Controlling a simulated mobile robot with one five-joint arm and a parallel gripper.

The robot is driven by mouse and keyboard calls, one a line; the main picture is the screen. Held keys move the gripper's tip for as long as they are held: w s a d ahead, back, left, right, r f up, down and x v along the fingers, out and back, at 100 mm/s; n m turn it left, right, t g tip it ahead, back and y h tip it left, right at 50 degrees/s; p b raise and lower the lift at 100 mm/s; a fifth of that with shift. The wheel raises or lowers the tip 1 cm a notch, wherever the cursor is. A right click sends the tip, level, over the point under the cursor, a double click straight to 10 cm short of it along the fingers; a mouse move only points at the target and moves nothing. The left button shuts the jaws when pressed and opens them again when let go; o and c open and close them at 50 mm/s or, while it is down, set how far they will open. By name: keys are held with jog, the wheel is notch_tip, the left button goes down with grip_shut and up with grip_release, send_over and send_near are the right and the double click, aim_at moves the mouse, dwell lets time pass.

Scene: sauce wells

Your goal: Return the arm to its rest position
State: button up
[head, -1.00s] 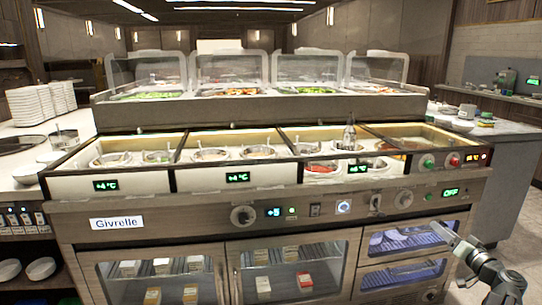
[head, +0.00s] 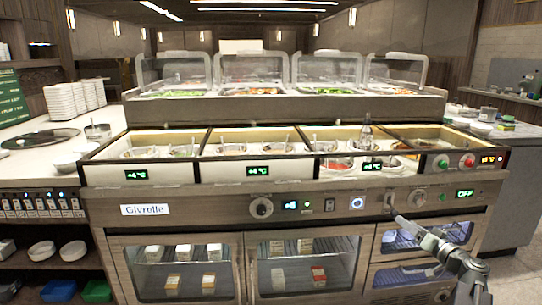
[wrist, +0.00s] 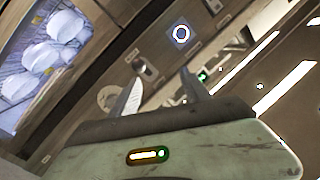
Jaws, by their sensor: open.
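My gripper (head: 397,218) is at the lower right of the head view, in front of the counter's control panel and the cooled drawers. In the wrist view, its two fingers (wrist: 160,90) stand apart with nothing between them. My arm (head: 462,262) reaches up and left from the bottom right corner and is bent. The fingertips look close to the panel, but I cannot tell whether they touch it.
The wooden sauce counter (head: 225,198) fills the middle, with knobs, a blue-lit button (head: 357,203) and sauce wells on top. Glass-front drawers (head: 420,238) lie behind my arm. Open floor (head: 517,268) shows at right.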

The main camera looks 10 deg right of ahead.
jog(key=w+a+f+n+g+y, duration=0.15)
jog(key=w+a, duration=0.25)
jog(key=a, duration=0.5)
jog(key=w+a+f+n+g+y, duration=0.1)
jog(key=w+a+n+y, duration=0.15)
jog(key=a, duration=0.65)
jog(key=a+f+n+g+y+p, duration=0.1)
jog(key=a+f+n+g, duration=0.15)
jog(key=a, duration=0.75)
jog(key=a+f+n+g+y, duration=0.1)
jog(key=a+f+g, duration=0.2)
jog(key=a, duration=0.7)
jog(key=s+a+f+n+g+h, duration=0.1)
jog(key=s+a+f+g+h, duration=0.4)
jog(key=s+a+f+g, duration=0.55)
jog(key=s+d+f+m+h, duration=0.4)
jog(key=s+d, duration=0.3)
notch_tip(320, 180, up, 39)
jog(key=p, duration=3.8)
jog(key=shift+f+t+p, duration=0.2)
jog(key=shift+t+p, duration=0.15)
jog(key=shift+w+m, duration=0.1)
jog(key=shift+m, duration=0.15)
